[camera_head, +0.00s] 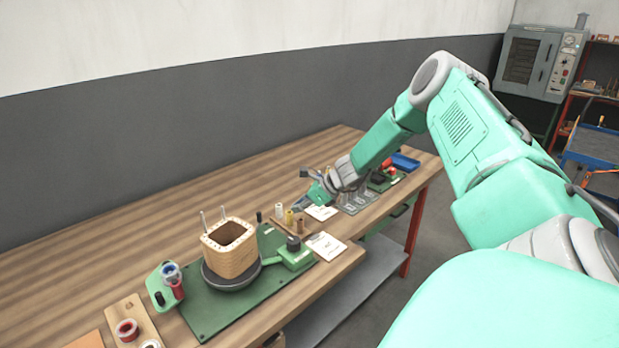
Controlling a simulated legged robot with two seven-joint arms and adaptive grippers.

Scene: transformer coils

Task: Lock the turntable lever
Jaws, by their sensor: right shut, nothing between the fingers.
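The turntable (231,279) is a dark round disc on a green base plate (205,312). A square wooden coil former (230,250) stands upright on it, with two thin metal pins at its top. A green block (296,254) with a dark knob (293,243) and a short green arm sits at the turntable's right; this looks like the lever, but its position is too small to tell. My right gripper (309,199) is shut and empty, above the bench behind and right of the green block, apart from it. My left gripper is not in view.
White cards (326,246), small spools (289,217) and a grey metal fixture (357,201) stand near my right gripper. A green tape holder (166,285) and a wooden board with a red roll (127,330) lie at left. The bench's back left is clear.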

